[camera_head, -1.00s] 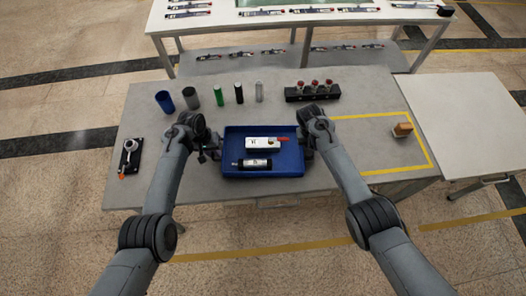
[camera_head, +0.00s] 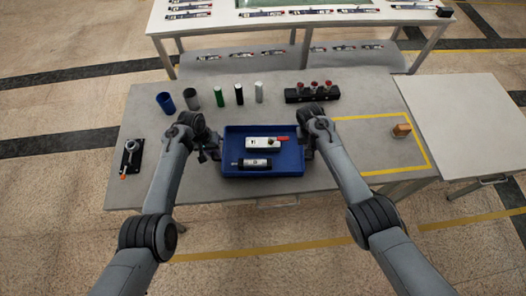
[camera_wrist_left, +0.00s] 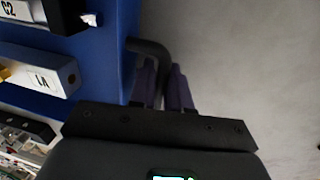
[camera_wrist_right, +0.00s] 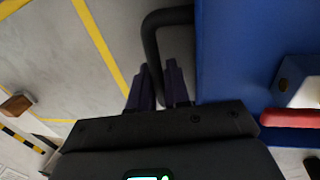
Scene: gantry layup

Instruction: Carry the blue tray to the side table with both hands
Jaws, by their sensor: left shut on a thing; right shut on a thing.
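The blue tray (camera_head: 262,171) sits on the grey workbench, between my two grippers. It holds a white block with a red end (camera_head: 264,142) and a black cylinder with a white label (camera_head: 255,162). My left gripper (camera_head: 212,153) is shut on the tray's left handle, a dark bar (camera_wrist_left: 152,52) between its fingers (camera_wrist_left: 166,88). My right gripper (camera_head: 308,147) is shut on the tray's right handle (camera_wrist_right: 152,42), with its fingers (camera_wrist_right: 161,85) around the bar. The side table (camera_head: 470,120) is the pale table at the right, with a bare top.
A yellow-taped area (camera_head: 372,140) with a small brown block (camera_head: 402,130) lies between the tray and side table. Behind the tray stand several cylinders (camera_head: 239,94) and a black rack with red-topped pieces (camera_head: 312,92). A lever device (camera_head: 130,157) is at left.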

